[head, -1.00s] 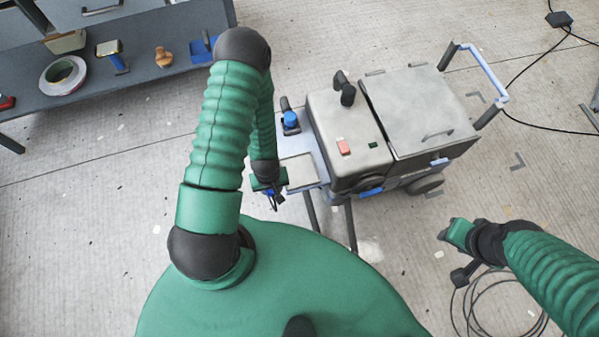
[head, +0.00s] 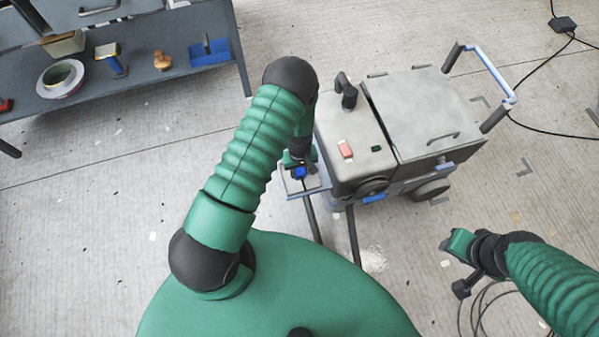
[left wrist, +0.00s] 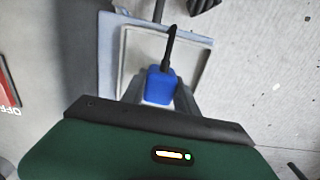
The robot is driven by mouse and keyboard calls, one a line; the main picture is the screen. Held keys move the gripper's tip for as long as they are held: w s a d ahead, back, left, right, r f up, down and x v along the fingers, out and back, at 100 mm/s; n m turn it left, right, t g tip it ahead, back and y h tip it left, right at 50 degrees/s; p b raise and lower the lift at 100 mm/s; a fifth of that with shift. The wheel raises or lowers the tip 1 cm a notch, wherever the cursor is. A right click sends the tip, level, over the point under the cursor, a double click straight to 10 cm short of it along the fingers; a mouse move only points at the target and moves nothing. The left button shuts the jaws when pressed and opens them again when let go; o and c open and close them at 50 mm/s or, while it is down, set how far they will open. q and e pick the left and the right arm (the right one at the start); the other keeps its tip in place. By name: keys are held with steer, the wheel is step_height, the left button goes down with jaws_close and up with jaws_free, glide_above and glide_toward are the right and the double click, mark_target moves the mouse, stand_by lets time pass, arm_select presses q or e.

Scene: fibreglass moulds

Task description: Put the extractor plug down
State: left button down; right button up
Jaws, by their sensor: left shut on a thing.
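The extractor plug is a blue block with a black cord; it shows in the head view (head: 300,173) and in the left wrist view (left wrist: 160,86). My left gripper (head: 299,166) is shut on it. The plug is over a pale square tray with a raised rim (left wrist: 124,55) on the machine's side shelf (head: 288,192). Whether its underside touches the tray I cannot tell. The fingers partly hide the plug's lower part in the wrist view. My right gripper (head: 457,244) is over the floor at the right, away from the machine; its jaw opening is unclear.
The grey wheeled machine (head: 420,115) stands right of the tray, with a red switch (head: 345,149) and black lever (head: 347,93) on top. Black cable (head: 480,305) lies by my right arm.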

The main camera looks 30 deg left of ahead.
arm_select(q)
steer(key=shift+f, duration=0.2)
steer(key=c, duration=0.9)
jaws_free()
steer(key=shift+f, duration=0.1)
